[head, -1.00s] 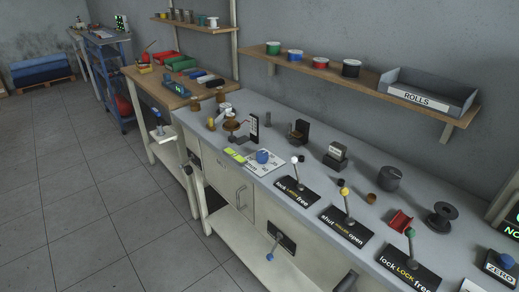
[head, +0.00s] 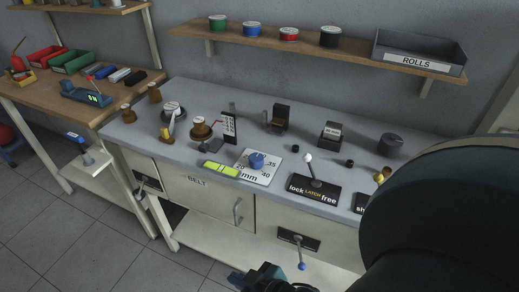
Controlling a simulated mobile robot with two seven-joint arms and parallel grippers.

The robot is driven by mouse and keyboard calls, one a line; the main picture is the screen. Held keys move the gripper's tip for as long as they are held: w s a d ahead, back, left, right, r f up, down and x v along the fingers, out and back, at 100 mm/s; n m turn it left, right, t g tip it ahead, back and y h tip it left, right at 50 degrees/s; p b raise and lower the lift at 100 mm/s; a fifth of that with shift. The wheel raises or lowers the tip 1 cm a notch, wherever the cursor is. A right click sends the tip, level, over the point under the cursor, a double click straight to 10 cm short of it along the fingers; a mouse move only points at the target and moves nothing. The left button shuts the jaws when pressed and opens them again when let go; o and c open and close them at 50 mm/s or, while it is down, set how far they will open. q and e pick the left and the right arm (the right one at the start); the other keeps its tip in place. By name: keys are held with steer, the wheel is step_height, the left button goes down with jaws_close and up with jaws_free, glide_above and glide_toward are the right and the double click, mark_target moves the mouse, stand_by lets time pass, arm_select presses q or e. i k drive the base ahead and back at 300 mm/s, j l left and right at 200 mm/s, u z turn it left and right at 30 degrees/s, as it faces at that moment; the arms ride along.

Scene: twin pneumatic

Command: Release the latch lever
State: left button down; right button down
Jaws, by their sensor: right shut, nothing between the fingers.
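The latch lever has a white knob (head: 308,158) on a thin grey stem. It rises from a black plate (head: 313,191) marked "lock LATCH free" at the front of the grey bench. The stem leans slightly left in the picture, toward the "lock" side. My right gripper (head: 252,278) is low at the bottom edge, partly cut off, in front of the bench and well below the lever. It is shut and empty, and nothing of it touches the lever. My left gripper is not in view.
My large dark right arm covers the bench's right part, including most of a neighbouring plate (head: 360,203). A blue knob (head: 257,160) on a white dial card sits left of the latch. A blue-tipped lever (head: 301,265) hangs on the front below. A shelf (head: 300,45) runs above.

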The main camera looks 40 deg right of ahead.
mark_target(307, 157)
steer(key=i+j, duration=0.9)
steer(key=z, duration=1.55)
steer(key=j, duration=0.1)
